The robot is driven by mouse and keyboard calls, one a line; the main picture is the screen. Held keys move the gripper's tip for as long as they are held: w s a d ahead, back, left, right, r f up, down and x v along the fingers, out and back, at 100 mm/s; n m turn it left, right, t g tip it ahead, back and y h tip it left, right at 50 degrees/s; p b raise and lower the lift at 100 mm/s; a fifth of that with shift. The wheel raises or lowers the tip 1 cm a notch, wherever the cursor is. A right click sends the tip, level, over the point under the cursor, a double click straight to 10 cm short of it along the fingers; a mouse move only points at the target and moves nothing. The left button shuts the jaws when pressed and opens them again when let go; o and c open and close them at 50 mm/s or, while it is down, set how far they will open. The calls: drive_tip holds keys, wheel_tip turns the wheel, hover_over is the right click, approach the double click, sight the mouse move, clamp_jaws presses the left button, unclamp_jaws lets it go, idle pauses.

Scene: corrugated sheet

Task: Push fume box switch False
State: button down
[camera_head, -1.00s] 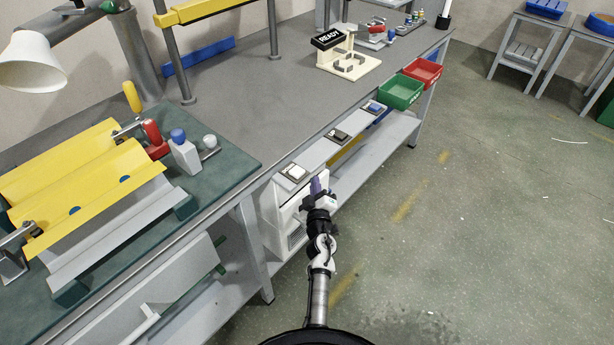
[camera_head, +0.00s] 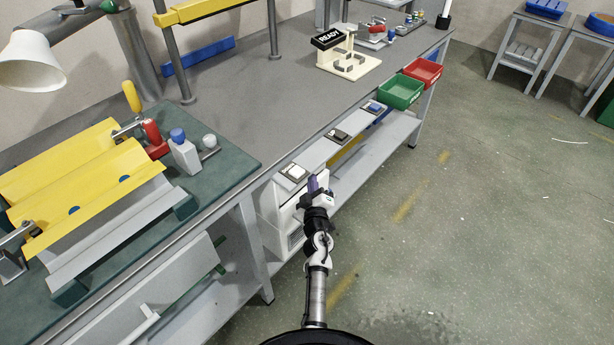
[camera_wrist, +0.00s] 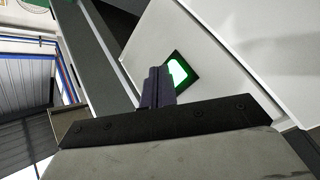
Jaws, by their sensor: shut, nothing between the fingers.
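The fume box (camera_head: 274,212) is a white box with a vented lower side, under the front edge of the bench. In the wrist view its white panel (camera_wrist: 235,40) carries a dark-framed switch (camera_wrist: 178,72) that glows green and white. My gripper (camera_head: 314,184) is beside the box's front in the head view and hides part of it. In the wrist view my gripper (camera_wrist: 155,84) is shut and empty, its dark fingers just left of the switch. I cannot tell whether the fingertips touch the switch or panel.
A shelf strip with several small switch plates (camera_head: 338,134) runs along the bench front above my gripper. Green (camera_head: 401,92) and red (camera_head: 424,71) bins hang farther along. Yellow corrugated sheet (camera_head: 80,165) lies on the bench at left.

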drive_tip(key=shift+w+a, duration=0.15)
drive_tip(key=shift+a, duration=0.05)
drive_tip(key=shift+d, duration=0.15)
idle(0.3)
drive_tip(key=shift+s+d+p, duration=0.35)
drive_tip(key=shift+s+d, duration=0.1)
drive_tip(key=shift+d, duration=0.05)
drive_tip(key=s+d+p, duration=0.3)
drive_tip(key=d, duration=0.2)
drive_tip(key=shift+s, duration=0.25)
drive_tip(key=shift+a, duration=0.1)
idle(0.4)
